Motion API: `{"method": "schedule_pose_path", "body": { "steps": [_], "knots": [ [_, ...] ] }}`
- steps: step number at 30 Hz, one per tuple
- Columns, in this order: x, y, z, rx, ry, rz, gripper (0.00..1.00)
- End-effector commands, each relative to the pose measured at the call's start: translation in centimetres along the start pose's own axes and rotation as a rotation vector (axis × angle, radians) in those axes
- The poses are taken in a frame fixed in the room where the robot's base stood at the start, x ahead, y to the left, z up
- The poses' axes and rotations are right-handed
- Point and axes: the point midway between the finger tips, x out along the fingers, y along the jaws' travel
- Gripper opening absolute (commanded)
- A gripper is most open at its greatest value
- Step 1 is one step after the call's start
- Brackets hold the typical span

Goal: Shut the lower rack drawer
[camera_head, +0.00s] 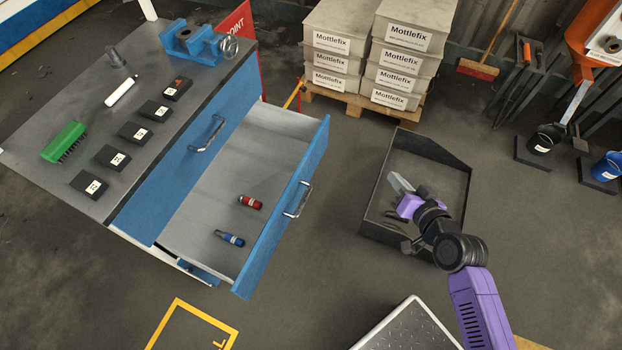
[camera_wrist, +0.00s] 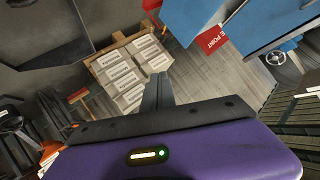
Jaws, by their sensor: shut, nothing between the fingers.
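The lower drawer (camera_head: 285,215) of the blue-fronted bench is pulled well out, with its grey inside showing. Its front carries a metal handle (camera_head: 299,200). A red cylinder (camera_head: 250,202) and a blue cylinder (camera_head: 230,239) lie in it. The upper drawer (camera_head: 190,170), with its own handle (camera_head: 207,135), sits closed above. My gripper (camera_head: 399,183) is to the right of the drawer front, apart from it, over the black tray. Its fingers are together and empty; they also show in the wrist view (camera_wrist: 157,92).
The black tray (camera_head: 380,215) lies on the floor right of the drawer. Stacked Mottlefix boxes (camera_head: 334,45) stand on a pallet (camera_head: 355,105) behind. The bench top (camera_head: 150,155) holds a vise (camera_head: 195,42), a green brush (camera_head: 65,142) and black blocks. Floor shows between drawer and tray.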

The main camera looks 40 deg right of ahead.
Motion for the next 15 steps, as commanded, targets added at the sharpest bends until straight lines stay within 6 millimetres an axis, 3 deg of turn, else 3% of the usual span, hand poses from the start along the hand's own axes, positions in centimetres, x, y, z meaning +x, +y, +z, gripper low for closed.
{"method": "schedule_pose_path", "body": {
  "steps": [1, 3, 7, 11, 15],
  "knots": [
    [2.5, 1.2, 0.5, 0.081, -0.034, -0.003, 0.0],
    [5.0, 2.1, 1.2, 0.198, -0.1, -0.026, 0.0],
    [8.7, 1.6, 2.1, 0.427, -0.248, -0.142, 0.0],
    [9.2, -1.4, 3.0, 0.601, -0.413, -0.319, 0.0],
    [6.8, -4.2, 5.4, 0.69, -0.572, -0.461, 0.0]
  ]
}}
